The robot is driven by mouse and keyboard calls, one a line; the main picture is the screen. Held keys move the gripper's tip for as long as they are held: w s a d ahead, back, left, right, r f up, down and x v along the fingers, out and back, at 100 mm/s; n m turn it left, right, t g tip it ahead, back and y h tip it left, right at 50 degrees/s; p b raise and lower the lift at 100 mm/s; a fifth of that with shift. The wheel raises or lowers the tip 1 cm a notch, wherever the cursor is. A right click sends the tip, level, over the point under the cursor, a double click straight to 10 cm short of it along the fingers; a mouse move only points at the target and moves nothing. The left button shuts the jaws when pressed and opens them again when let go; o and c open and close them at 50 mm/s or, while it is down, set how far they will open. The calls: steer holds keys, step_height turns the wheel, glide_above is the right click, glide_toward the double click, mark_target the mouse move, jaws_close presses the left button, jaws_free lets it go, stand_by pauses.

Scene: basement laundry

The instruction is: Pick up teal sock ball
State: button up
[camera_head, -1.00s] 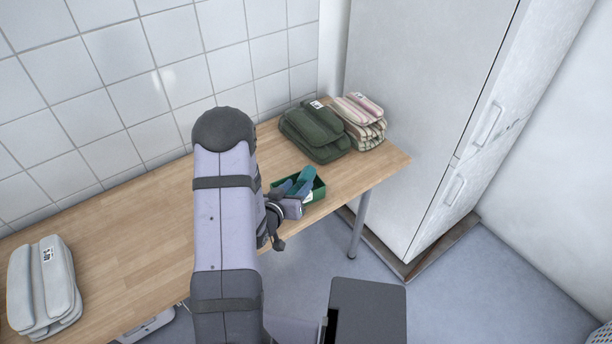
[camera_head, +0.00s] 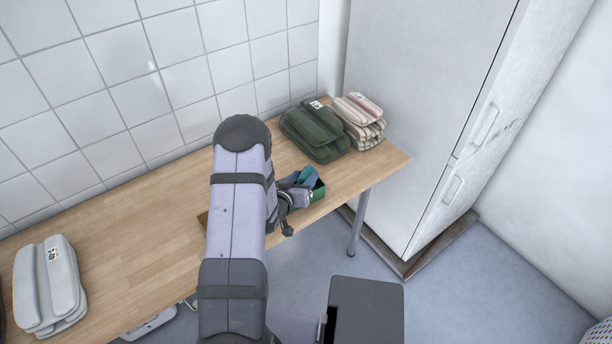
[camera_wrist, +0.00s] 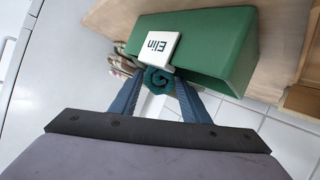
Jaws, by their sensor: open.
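The teal sock ball (camera_wrist: 158,79) is a rolled bundle with a spiral end, seen in the wrist view just below a white tag marked "Elin". It lies between the blue fingers of my gripper (camera_wrist: 161,86), which is open; I cannot tell whether either finger touches it. The green box (camera_wrist: 225,50) is right beside the sock ball and carries the tag. In the head view, the green box (camera_head: 319,190) is on the table's right part, partly covered by my gripper (camera_head: 303,179). The sock ball cannot be made out clearly there.
The wooden table (camera_head: 120,243) has a dark green folded stack (camera_head: 315,133) and a striped folded stack (camera_head: 358,122) behind the box. A light grey folded stack (camera_head: 48,285) is at the far left. A tall white cabinet (camera_head: 425,90) stands right. The table's middle-left is clear.

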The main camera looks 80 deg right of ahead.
mark_target(304, 175)
steer(key=c, duration=0.8)
steer(key=shift+r, duration=0.15)
steer(key=shift+r+b, duration=0.65)
steer(key=shift+r, duration=4.15)
